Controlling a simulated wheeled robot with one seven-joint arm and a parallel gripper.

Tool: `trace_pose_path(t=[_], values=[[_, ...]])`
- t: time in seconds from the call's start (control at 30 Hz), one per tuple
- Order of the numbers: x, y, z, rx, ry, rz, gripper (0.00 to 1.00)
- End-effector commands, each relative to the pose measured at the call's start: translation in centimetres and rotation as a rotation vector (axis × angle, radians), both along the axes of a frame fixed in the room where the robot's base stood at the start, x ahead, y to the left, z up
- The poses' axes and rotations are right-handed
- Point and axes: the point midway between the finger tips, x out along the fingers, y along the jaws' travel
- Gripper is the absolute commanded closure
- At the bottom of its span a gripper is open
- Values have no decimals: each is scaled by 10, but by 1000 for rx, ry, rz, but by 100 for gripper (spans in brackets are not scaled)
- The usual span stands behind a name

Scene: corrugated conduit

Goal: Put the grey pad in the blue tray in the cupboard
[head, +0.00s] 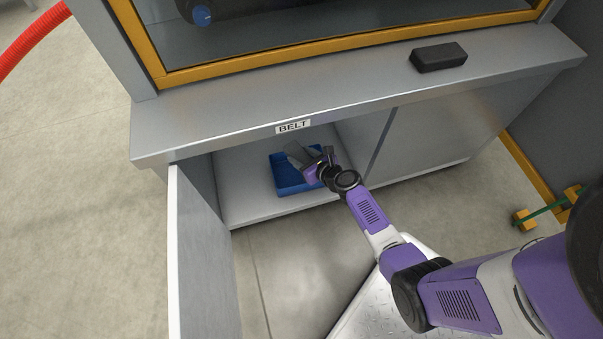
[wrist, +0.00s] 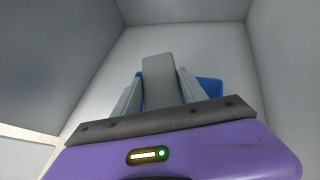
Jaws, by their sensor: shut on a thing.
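The blue tray (head: 285,178) lies on the floor of the open cupboard in the head view. Its blue edges also show behind my gripper in the wrist view (wrist: 209,86). My gripper (head: 306,157) reaches into the cupboard and is over the tray. It is shut on the grey pad (wrist: 159,80), which stands out between the two fingers in the wrist view. In the head view the grey pad (head: 297,152) is small and partly hidden by the gripper. I cannot tell whether the pad touches the tray.
The cupboard door (head: 200,265) stands open on the left. A worktop (head: 350,90) labelled BELT overhangs the cupboard opening, with a black block (head: 438,57) on top. The cupboard's right part (head: 440,125) is closed off by a panel. A green bar with yellow ends (head: 548,208) lies at the right.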

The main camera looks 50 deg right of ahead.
Motion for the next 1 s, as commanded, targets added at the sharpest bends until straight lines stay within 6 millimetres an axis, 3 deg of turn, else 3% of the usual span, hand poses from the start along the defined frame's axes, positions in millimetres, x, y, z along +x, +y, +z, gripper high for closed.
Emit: trace_pose_path(t=[0.03,0.2,0.47,0.8,1.0], values=[[0,0,-16,0,-1,0,99],[0,0,-34,0,-1,0,99],[0,0,-44,0,-1,0,99],[0,-1,-82,-1,-1,-1,99],[0,0,-80,0,-1,0,99]])
